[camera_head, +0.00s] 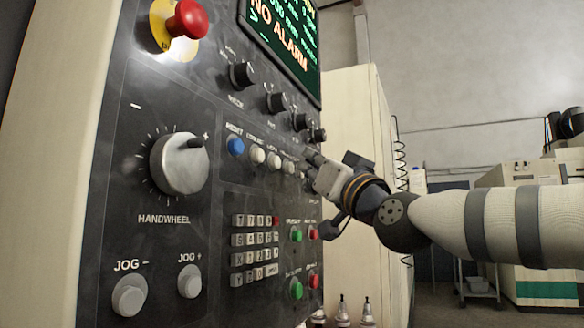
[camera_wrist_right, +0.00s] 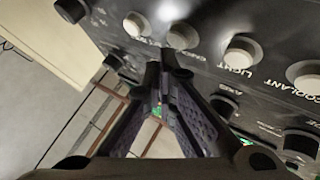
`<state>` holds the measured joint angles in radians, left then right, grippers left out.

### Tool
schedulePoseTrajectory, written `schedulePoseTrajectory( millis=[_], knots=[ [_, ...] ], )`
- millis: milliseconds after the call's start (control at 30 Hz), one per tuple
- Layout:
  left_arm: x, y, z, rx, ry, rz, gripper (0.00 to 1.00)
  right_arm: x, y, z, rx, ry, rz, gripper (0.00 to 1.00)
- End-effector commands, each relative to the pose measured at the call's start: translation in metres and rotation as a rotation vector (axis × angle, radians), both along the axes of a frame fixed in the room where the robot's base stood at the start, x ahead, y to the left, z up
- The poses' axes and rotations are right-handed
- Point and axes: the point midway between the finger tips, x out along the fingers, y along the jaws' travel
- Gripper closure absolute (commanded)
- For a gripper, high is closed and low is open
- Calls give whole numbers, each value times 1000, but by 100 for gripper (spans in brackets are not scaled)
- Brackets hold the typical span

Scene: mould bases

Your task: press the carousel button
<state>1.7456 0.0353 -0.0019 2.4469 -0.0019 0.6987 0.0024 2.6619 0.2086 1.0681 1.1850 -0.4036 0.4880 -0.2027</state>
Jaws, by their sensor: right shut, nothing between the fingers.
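The control panel (camera_head: 210,90) carries a row of white push buttons to the right of a blue button (camera_head: 236,146). In the right wrist view, the coolant button (camera_wrist_right: 305,75) and light button (camera_wrist_right: 240,52) have readable labels. Two more white buttons follow, a nearer one (camera_wrist_right: 182,36) and a farther one (camera_wrist_right: 136,24); I cannot read a carousel label on either. My right gripper (camera_head: 312,160) is shut and empty at the far end of this row. Its fingertips (camera_wrist_right: 162,65) appear close to the two unlabelled buttons; contact cannot be told. My left gripper is out of view.
Black knobs (camera_head: 242,74) stick out above the button row. A keypad (camera_head: 255,248), green and red buttons, a large handwheel (camera_head: 180,163) and a red emergency stop (camera_head: 188,18) share the panel. The screen (camera_head: 284,40) reads NO ALARM.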

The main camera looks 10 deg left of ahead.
Motion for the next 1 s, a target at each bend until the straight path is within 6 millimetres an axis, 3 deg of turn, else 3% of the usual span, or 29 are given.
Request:
schedulePoseTrajectory(
  millis=[333, 800, 1000],
  knots=[
    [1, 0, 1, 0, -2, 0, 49, -1, -4, 1, 1, 0, -1, 100],
    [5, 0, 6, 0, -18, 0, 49, -15, -47, 2, 2, -1, -1, 100],
    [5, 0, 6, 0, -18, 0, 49, -17, -51, 0, 1, -1, 0, 100]
  ],
)
